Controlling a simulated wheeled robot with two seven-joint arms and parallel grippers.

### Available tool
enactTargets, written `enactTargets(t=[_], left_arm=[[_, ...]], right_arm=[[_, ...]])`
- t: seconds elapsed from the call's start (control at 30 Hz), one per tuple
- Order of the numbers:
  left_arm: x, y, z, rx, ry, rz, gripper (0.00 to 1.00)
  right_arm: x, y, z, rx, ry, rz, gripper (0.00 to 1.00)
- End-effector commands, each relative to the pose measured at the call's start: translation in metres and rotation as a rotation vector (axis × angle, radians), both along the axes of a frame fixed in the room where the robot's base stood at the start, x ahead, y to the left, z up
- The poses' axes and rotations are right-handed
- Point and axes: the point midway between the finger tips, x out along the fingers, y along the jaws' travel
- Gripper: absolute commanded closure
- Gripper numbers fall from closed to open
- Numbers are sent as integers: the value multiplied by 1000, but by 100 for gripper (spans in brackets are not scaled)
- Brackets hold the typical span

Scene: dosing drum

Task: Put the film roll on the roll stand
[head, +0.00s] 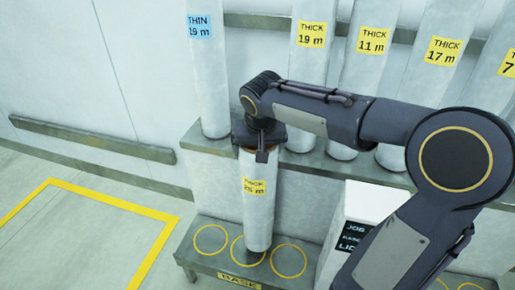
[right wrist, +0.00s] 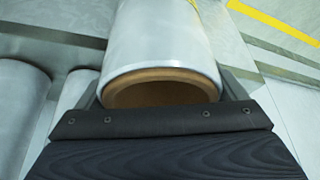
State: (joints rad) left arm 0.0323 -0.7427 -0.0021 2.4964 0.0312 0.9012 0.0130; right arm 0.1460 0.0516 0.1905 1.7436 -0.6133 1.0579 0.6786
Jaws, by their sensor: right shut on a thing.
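The film roll (head: 257,205) is a pale roll with a yellow label reading THICK 25 m. My right gripper (head: 261,150) is shut on its upper end, and the roll hangs nearly upright below it. In the right wrist view the film roll (right wrist: 160,45) sits between the two fingers, its brown core end facing the camera. The roll stand (head: 205,262) is a low grey-green platform with yellow rings on top. The roll's lower end is over the middle ring; I cannot tell whether it touches. My left gripper is not in view.
Several tall labelled rolls stand on a raised shelf behind, including a blue-labelled THIN 19 m roll (head: 205,70) and a THICK 19 m roll (head: 309,50). A white box with a black sign (head: 353,235) stands right of the held roll. Yellow floor lines (head: 100,200) mark clear floor at left.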

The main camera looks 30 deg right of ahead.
Motion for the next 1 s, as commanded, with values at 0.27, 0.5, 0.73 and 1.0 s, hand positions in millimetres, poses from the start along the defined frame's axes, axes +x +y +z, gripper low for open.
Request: enactTargets(t=[0.27,0.5,0.73,1.0], left_arm=[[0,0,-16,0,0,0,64],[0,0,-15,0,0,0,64],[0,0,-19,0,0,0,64],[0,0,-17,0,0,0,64]], right_arm=[[5,-4,-32,-2,-6,0,80],[5,-4,-34,-1,-7,0,80],[5,-4,-38,-1,-7,0,80],[4,-4,-40,0,1,-1,0]])
